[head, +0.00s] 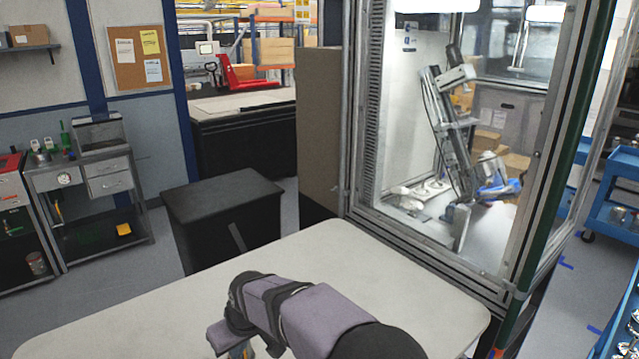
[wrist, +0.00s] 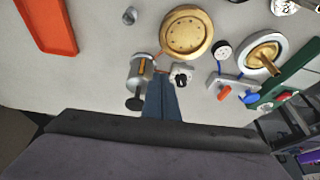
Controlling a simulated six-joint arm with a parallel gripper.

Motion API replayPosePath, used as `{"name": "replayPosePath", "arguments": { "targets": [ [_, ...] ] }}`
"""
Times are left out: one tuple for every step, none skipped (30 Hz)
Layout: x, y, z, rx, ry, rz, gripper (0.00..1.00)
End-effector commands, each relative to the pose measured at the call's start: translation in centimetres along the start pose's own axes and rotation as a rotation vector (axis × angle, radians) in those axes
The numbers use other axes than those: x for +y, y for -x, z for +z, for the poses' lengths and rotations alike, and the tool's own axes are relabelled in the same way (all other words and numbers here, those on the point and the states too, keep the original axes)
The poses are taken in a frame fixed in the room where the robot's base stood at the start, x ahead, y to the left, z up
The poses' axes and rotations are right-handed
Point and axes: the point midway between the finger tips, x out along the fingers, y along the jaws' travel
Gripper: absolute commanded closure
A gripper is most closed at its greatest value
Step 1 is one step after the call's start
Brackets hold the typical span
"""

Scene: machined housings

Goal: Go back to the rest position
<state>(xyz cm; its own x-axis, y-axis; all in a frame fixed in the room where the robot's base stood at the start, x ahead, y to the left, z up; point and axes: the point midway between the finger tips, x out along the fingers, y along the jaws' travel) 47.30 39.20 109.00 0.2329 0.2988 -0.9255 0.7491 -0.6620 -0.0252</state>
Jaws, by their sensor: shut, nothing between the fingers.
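My gripper (wrist: 162,82) shows in the wrist view as blue-grey fingers held together, with nothing between them. It points at the pale table among several metal parts. A silver cylindrical part with a black knob (wrist: 140,80) is close to its left, and a small white fitting with a black knob (wrist: 181,76) is close to its right. I cannot tell whether the fingers touch either one. In the head view my padded purple-grey arm reaches over the near part of the table (head: 350,250). The fingers are mostly hidden there.
The wrist view shows a brass disc (wrist: 186,32), an orange tray (wrist: 60,42), a small grey cylinder (wrist: 130,15), a brass shafted flange (wrist: 265,55) and a green bar (wrist: 290,72). In the head view, a glass-walled machine enclosure (head: 450,120) stands behind the table, and a black bin (head: 225,205) stands left.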

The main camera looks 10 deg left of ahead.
Motion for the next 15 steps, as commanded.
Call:
{"name": "replayPosePath", "arguments": {
  "targets": [
    [2.9, 1.2, 2.2, -0.023, -0.058, 0.023, 1.0],
    [4.4, 1.8, 3.5, -0.037, -0.09, 0.034, 1.0],
    [6.2, 2.7, 5.4, -0.057, -0.135, 0.049, 1.0],
    [7.4, 3.3, 7.0, -0.072, -0.169, 0.06, 1.0],
    [8.6, 3.9, 8.6, -0.087, -0.203, 0.07, 1.0],
    [10.0, 4.8, 10.8, -0.107, -0.249, 0.084, 1.0],
    [10.9, 5.5, 12.5, -0.122, -0.284, 0.094, 1.0],
    [11.8, 6.1, 14.3, -0.138, -0.319, 0.104, 1.0],
    [12.7, 6.9, 16.8, -0.159, -0.366, 0.116, 1.0],
    [13.3, 7.6, 18.6, -0.174, -0.402, 0.124, 1.0],
    [13.7, 8.2, 20.5, -0.19, -0.439, 0.132, 1.0],
    [14.2, 8.9, 23.0, -0.21, -0.486, 0.141, 1.0],
    [14.4, 9.5, 24.8, -0.225, -0.52, 0.148, 1.0],
    [14.5, 10.0, 26.5, -0.239, -0.552, 0.154, 1.0],
    [14.5, 10.6, 28.7, -0.256, -0.595, 0.162, 1.0]
  ]
}}
